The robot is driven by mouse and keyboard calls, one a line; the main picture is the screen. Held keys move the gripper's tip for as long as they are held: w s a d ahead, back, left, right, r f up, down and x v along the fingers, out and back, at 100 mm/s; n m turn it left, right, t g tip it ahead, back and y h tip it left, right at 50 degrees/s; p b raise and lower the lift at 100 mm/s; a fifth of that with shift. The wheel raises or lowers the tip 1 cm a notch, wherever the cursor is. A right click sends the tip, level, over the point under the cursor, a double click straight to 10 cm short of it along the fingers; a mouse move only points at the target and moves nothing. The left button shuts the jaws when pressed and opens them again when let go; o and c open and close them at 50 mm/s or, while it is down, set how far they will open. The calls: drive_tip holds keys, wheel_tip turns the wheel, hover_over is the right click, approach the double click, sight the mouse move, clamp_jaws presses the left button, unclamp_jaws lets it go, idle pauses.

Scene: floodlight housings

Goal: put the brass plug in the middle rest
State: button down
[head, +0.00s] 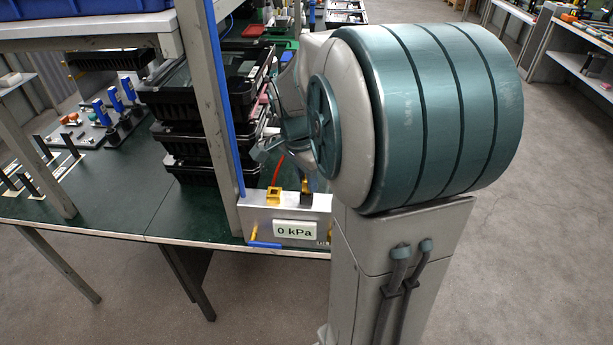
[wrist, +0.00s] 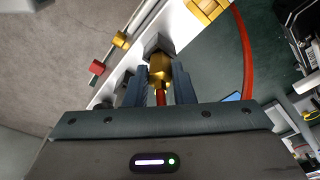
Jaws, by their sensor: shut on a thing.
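The brass plug (wrist: 160,68) is between the two dark fingers of my gripper (wrist: 158,77) in the wrist view. My gripper is shut on it. A red part (wrist: 160,97) shows behind the plug between the fingers. The plug's far end is at a dark grey square block (wrist: 157,44) on the pale box; I cannot tell whether it is seated. In the head view this dark block (head: 306,199) stands on top of the box at its right, with brass just above it. My arm hides most of the gripper there. I cannot tell which place is the middle rest.
The pale box (head: 258,218) with a "0 kPa" label (head: 294,228) stands at the bench's front edge. A square brass block (head: 273,196) sits left of the dark block. A red hose (wrist: 243,50) curves close by. Stacked black trays (head: 195,140) and a post (head: 208,100) stand left.

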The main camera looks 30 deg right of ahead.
drive_tip(key=shift+f, duration=0.15)
drive_tip(key=c, duration=1.2)
unclamp_jaws()
drive_tip(key=shift+c, duration=0.2)
wheel_tip(320, 180, up, 12)
drive_tip(key=a, duration=0.2)
drive_tip(key=s+a+f+n+t+y, duration=0.1)
drive_tip(key=s+a+f+n+t, duration=0.1)
drive_tip(key=s+a+f+n, duration=0.8)
drive_tip(key=s+n+p, duration=0.1)
drive_tip(key=s+n, duration=0.1)
drive_tip(key=n, duration=0.3)
drive_tip(key=shift+n+y, duration=0.3)
drive_tip(key=shift+y, duration=0.1)
